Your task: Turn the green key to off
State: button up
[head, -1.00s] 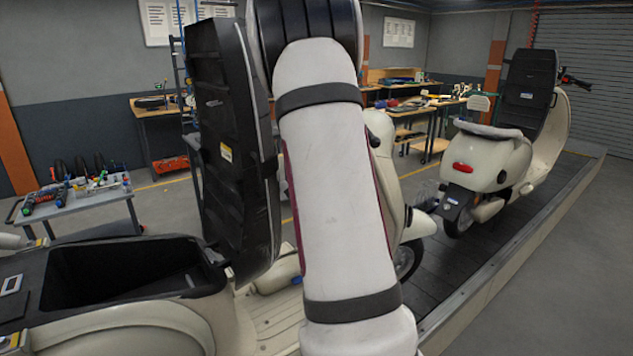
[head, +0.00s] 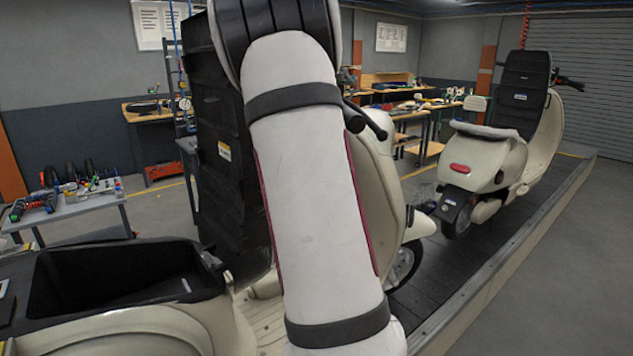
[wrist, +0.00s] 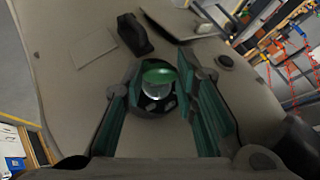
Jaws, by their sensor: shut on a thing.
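The green key (wrist: 158,76) shows in the wrist view, seated in a round dark lock (wrist: 157,103) on the scooter's pale inner panel (wrist: 75,55). My gripper (wrist: 160,88) has one finger on each side of it and is shut on the key. Its fingers hide part of the lock, and I cannot read the key's position marks. In the head view my arm hides the gripper and key. The near scooter (head: 120,329) stands at the lower left, its black seat (head: 228,150) raised over an open compartment.
A black hook (wrist: 133,33) sticks out of the panel near the lock. In the head view another cream scooter (head: 487,160) stands farther along the dark slat conveyor (head: 470,262). A tool cart (head: 78,206) is at the left, and workbenches are behind.

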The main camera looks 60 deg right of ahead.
jog(key=shift+o, duration=0.6)
jog(key=shift+w+d+r, duration=0.1)
jog(key=shift+d+r, duration=0.05)
jog(key=shift+r, duration=0.15)
jog(key=shift+w+g, duration=0.2)
jog(key=shift+g, duration=0.1)
jog(key=shift+d+n+g+y, duration=0.1)
jog(key=shift+n+g+y, duration=0.2)
jog(key=shift+n, duration=0.1)
jog(key=shift+c, duration=0.6)
jog(key=shift+d+g+y, duration=0.1)
jog(key=shift+g+y, duration=0.2)
jog(key=shift+n+g+y+b, duration=0.35)
jog(key=shift+n+g, duration=0.35)
jog(key=shift+g, duration=0.3)
jog(key=o, duration=1)
jog(key=shift+o, duration=0.2)
